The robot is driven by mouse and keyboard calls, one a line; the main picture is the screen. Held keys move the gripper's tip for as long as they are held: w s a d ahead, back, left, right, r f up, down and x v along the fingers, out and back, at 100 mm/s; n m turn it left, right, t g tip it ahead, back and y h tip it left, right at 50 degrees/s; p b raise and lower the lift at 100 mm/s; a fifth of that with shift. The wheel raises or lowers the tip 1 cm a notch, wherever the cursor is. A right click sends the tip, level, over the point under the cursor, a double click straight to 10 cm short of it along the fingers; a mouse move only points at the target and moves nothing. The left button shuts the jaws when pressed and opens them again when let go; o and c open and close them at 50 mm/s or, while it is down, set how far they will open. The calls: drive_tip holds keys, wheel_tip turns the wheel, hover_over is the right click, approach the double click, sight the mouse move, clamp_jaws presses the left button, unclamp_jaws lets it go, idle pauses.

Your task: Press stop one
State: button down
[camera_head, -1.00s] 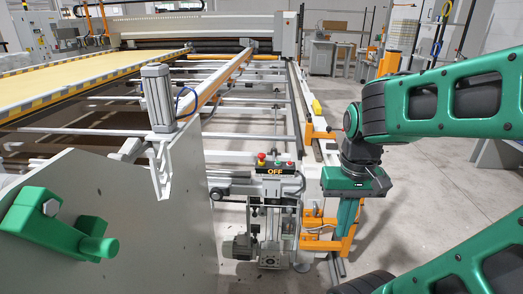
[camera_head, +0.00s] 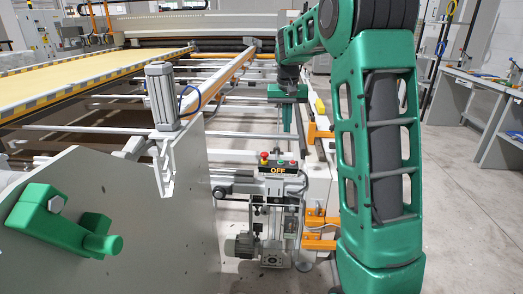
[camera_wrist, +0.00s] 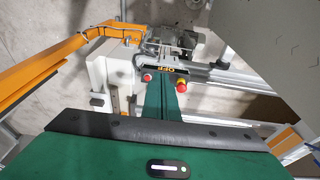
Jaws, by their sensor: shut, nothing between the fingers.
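The control box carries a dark plate with an "OFF" label (camera_head: 278,171) and sits on the machine's end at the picture's middle. On it are a red mushroom button (camera_head: 264,157) at the left, a small green button (camera_head: 281,162) and a small red button (camera_head: 293,162) at the right. The wrist view shows the mushroom button (camera_wrist: 182,86) and the small red button (camera_wrist: 148,76) on either side of my fingers. My gripper (camera_head: 287,128) is shut and empty, pointing down above the box. The fingers (camera_wrist: 163,85) hide the green button in the wrist view. I see no contact.
A long white and orange rail (camera_head: 225,78) runs behind the box. A grey side panel (camera_head: 150,215) with a green clamp (camera_head: 65,222) stands at the left. Orange brackets (camera_head: 318,240) stand at the right. Open floor and work tables (camera_head: 480,85) lie farther right.

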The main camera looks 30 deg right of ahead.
drive_tip(key=w+f, duration=0.2)
drive_tip(key=w, duration=0.6)
drive_tip(key=w+f, duration=0.2)
drive_tip(key=w, duration=0.6)
drive_tip(key=shift+f+t, duration=0.3)
drive_tip(key=shift+t, duration=0.1)
hover_over(265, 153)
drive_tip(key=f, duration=1.2)
drive_tip(key=shift+s+a, duration=0.25)
drive_tip(key=shift+f, duration=0.8)
drive_tip(key=shift+f, duration=1)
